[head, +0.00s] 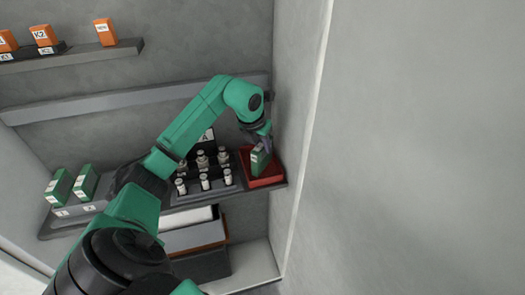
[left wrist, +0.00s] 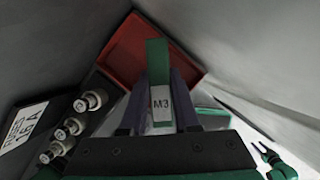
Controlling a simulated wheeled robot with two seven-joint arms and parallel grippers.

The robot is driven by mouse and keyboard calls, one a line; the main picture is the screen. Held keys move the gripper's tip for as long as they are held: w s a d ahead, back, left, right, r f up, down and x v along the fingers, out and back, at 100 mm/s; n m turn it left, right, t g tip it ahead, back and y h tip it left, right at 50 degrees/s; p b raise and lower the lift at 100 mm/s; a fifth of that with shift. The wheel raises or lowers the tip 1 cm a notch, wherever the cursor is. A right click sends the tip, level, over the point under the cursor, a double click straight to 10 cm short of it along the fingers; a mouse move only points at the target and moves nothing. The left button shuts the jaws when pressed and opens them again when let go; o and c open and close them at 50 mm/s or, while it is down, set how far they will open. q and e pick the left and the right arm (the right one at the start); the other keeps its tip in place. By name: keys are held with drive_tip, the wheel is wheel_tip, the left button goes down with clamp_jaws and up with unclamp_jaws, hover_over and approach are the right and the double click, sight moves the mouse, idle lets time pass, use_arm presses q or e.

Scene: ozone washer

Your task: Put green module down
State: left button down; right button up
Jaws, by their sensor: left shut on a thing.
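The green module (head: 259,159) has a white label and is held upright by my left gripper (head: 264,147). A red tray (head: 272,177) lies at the right end of the shelf. The module is over or in this tray; whether it touches the tray's floor I cannot tell. The red tray (left wrist: 128,54) also shows behind the module in the left wrist view. My right gripper is not clearly in view.
Two other green modules (head: 86,182) stand at the shelf's left end. Orange modules (head: 105,32) sit on the upper shelf. A grey wall (head: 296,130) rises close to the tray's right.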

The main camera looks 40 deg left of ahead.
use_arm(q)
drive_tip(key=shift+s+f, duration=0.15)
drive_tip(key=shift+f, duration=1)
drive_tip(key=c, duration=0.6)
unclamp_jaws()
drive_tip(key=shift+c, duration=0.2)
drive_tip(key=b+v, duration=0.1)
drive_tip(key=v, duration=1.1)
drive_tip(key=shift+r, duration=0.1)
